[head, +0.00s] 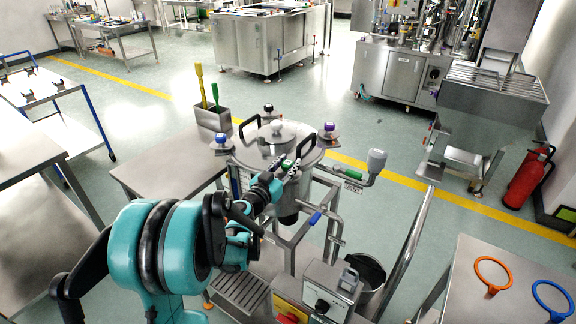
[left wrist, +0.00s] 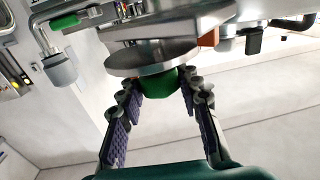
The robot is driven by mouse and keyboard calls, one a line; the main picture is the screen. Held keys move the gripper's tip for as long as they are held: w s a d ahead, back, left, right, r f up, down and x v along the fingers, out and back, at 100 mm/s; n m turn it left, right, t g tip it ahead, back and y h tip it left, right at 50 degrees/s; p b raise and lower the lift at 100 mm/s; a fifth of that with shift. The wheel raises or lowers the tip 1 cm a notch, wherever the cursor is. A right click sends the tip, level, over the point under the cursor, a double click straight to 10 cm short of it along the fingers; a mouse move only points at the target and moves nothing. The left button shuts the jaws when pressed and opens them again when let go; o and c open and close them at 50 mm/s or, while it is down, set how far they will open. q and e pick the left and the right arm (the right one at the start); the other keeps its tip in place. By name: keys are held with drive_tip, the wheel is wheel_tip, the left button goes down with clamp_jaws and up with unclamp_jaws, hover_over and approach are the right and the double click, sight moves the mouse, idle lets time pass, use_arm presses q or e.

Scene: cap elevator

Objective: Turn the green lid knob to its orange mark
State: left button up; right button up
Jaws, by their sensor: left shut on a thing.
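The green lid knob (left wrist: 160,82) sits under a round steel disc (left wrist: 150,57) in the left wrist view. It is between the two fingers of my left gripper (left wrist: 160,92), which is shut on it. In the head view my left gripper (head: 284,170) is at the near rim of the steel vessel's lid (head: 298,135), and its fingers hide most of the knob. An orange piece (left wrist: 210,38) shows just behind and right of the disc; I cannot tell for sure that it is the mark. My right gripper is not in view.
Blue (head: 222,138) and purple (head: 329,127) knobs stand around the lid, with black handles beside them. A steel table (head: 160,170) holds a brush box (head: 212,118). A control box (head: 325,290) stands below.

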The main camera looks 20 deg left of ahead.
use_arm(q)
drive_tip(key=m+h, duration=0.2)
drive_tip(key=h, duration=0.1)
drive_tip(key=m+g+h, duration=0.1)
drive_tip(key=h, duration=0.1)
drive_tip(key=shift+a+m+h, duration=0.2)
drive_tip(key=shift+m+h, duration=0.2)
drive_tip(key=m+g+h, duration=0.2)
drive_tip(key=h, duration=0.1)
drive_tip(key=shift+w+m+h, duration=0.1)
drive_tip(key=shift+m+h, duration=0.2)
drive_tip(key=m+g+h, duration=0.3)
drive_tip(key=g, duration=0.1)
drive_tip(key=shift+d+h, duration=0.1)
drive_tip(key=shift+h, duration=0.3)
drive_tip(key=shift+d+m+g+h+p, duration=0.1)
drive_tip(key=shift+m+g+h+p, duration=0.5)
drive_tip(key=shift+m+g+h, duration=0.95)
drive_tip(key=shift+m+g+y, duration=0.25)
drive_tip(key=shift+g+y, duration=0.1)
drive_tip(key=shift+g, duration=0.2)
drive_tip(key=o, duration=1.2)
